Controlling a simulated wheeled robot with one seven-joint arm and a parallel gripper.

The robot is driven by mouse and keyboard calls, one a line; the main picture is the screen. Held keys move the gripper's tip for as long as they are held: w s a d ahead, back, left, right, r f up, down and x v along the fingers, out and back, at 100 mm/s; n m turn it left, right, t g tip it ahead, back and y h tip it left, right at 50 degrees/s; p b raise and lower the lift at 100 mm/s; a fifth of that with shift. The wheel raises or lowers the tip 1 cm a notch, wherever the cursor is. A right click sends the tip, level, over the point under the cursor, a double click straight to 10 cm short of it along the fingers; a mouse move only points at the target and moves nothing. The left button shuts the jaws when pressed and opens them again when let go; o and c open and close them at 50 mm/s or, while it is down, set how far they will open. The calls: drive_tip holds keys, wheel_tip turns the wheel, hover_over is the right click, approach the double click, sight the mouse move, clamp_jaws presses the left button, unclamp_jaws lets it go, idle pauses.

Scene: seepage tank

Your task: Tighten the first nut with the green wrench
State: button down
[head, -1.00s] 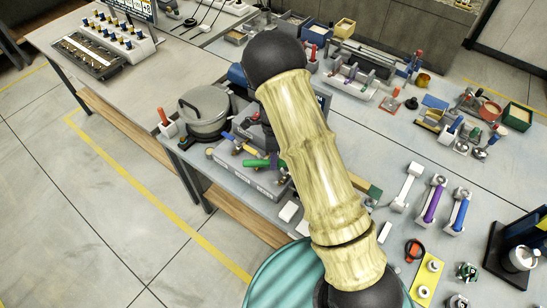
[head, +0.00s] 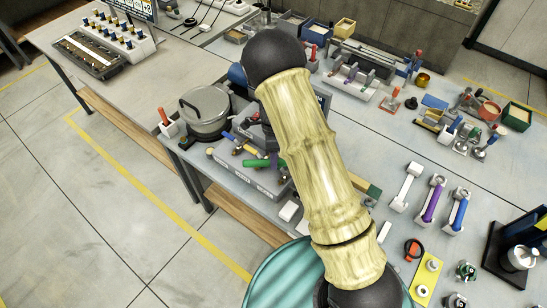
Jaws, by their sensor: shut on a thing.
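The green wrench (head: 257,163) lies low across the top of the grey box (head: 262,182), near its middle. My gripper (head: 273,158) is at the wrench's right part, shut on it, and mostly hidden behind my arm. Brass fittings (head: 237,151) and a blue-handled part (head: 229,136) stand on the box left of the wrench. The nut itself is too small and covered to make out, so I cannot tell whether the wrench is around it.
A lidded grey pot (head: 205,108) stands behind and left of the box. An empty white holder (head: 406,187), a purple wrench (head: 432,204) and a blue wrench (head: 459,212) are to the right. Small white blocks (head: 289,210) lie near the front edge.

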drive_tip(key=shift+r+p, duration=1.05)
drive_tip(key=shift+p, duration=0.35)
idle(1.8)
drive_tip(key=shift+r+p, duration=1.65)
drive_tip(key=shift+r, duration=0.35)
drive_tip(key=shift+s, duration=0.1)
